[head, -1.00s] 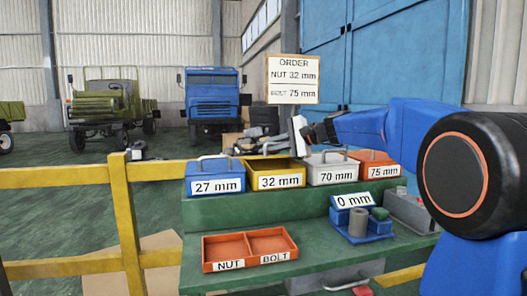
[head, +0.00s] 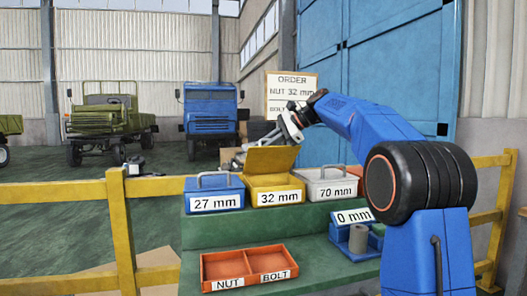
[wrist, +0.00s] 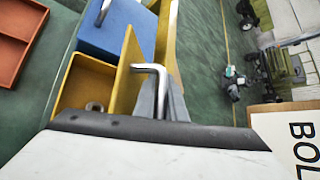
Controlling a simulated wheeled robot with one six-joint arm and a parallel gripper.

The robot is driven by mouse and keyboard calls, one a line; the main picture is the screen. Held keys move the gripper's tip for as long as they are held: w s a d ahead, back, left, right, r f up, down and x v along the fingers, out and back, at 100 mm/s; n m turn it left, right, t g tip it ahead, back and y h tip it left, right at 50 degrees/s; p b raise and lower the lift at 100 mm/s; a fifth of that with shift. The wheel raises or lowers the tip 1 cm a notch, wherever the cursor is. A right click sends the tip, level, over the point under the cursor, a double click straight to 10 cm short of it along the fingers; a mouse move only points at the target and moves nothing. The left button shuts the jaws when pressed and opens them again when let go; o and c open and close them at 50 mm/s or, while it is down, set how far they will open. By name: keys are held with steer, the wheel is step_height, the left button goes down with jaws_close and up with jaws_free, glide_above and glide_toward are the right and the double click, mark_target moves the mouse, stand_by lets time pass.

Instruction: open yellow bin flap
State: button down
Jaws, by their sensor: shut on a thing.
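The yellow bin (head: 261,197), labelled 32 mm, stands on the green bench between the blue and white bins. Its flap (head: 271,159) is raised and leans up at the back of the bin. In the wrist view the flap (wrist: 128,75) stands beside the open bin interior (wrist: 84,84), where a small nut (wrist: 95,106) lies. My gripper (head: 292,133) is just above the flap's top edge. In the wrist view it is shut on the flap's bent metal handle (wrist: 150,68). The exact contact is partly hidden by the gripper body.
The blue 27 mm bin (head: 214,188) and white 70 mm bin (head: 326,186) stand close on either side. An orange NUT/BOLT tray (head: 247,268) lies in front. An order board (head: 291,95) hangs behind my gripper. A yellow railing (head: 60,183) runs along the left.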

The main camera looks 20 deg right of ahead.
steer(key=shift+w+r, duration=0.1)
steer(key=shift+w, duration=0.15)
stand_by(0.4)
steer(key=c, duration=2.1)
jaws_free()
steer(key=v, duration=1.7)
steer(key=shift+w+d+r, duration=0.2)
steer(key=shift+c, duration=0.3)
